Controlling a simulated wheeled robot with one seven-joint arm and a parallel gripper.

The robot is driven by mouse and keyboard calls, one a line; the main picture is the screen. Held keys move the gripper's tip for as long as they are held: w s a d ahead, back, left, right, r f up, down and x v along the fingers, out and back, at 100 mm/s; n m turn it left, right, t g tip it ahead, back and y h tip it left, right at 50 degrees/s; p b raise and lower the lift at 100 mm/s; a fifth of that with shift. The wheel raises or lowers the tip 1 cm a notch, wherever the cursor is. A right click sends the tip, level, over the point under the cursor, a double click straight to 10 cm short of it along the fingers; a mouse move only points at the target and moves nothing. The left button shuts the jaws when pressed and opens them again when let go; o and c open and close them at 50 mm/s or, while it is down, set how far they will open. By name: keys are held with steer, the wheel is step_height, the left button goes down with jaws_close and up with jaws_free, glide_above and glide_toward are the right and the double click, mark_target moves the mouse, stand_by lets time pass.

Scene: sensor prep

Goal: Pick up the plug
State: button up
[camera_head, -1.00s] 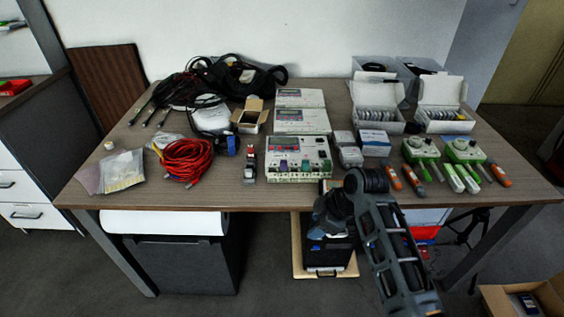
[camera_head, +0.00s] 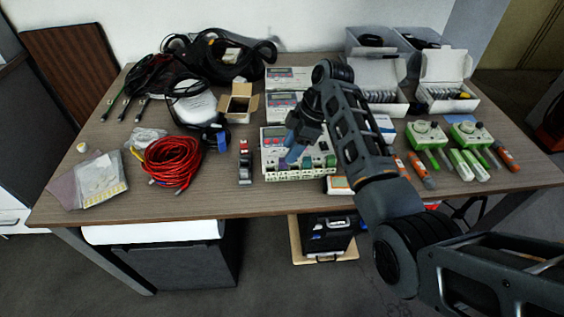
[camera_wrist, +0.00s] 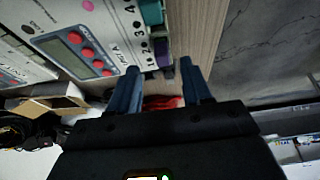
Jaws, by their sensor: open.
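My gripper (camera_head: 292,152) is open, with its blue fingers over the left part of the front measuring device (camera_head: 273,160). In the wrist view the two fingers of my gripper (camera_wrist: 160,68) are apart. The device (camera_wrist: 107,24) lies at the upper left there, with red buttons, a display and coloured plug-like connectors along its edge. A teal connector (camera_wrist: 151,12) and a dark purple connector (camera_wrist: 161,50) show; the purple one is near the gap between the fingertips. No plug is clearly held. I cannot tell which piece is the task's plug.
A small red, black and white block (camera_head: 245,163) stands left of the device. A red cable coil (camera_head: 172,162) and a blue connector (camera_head: 222,141) lie further left. Green meters (camera_head: 426,134) and orange-handled tools stand right.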

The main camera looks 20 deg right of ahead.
mark_target(283, 166)
steer(key=shift+p+x, duration=0.3)
steer(key=shift+x, duration=2)
steer(key=shift+s, duration=0.15)
steer(key=shift+c, duration=0.5)
jaws_close()
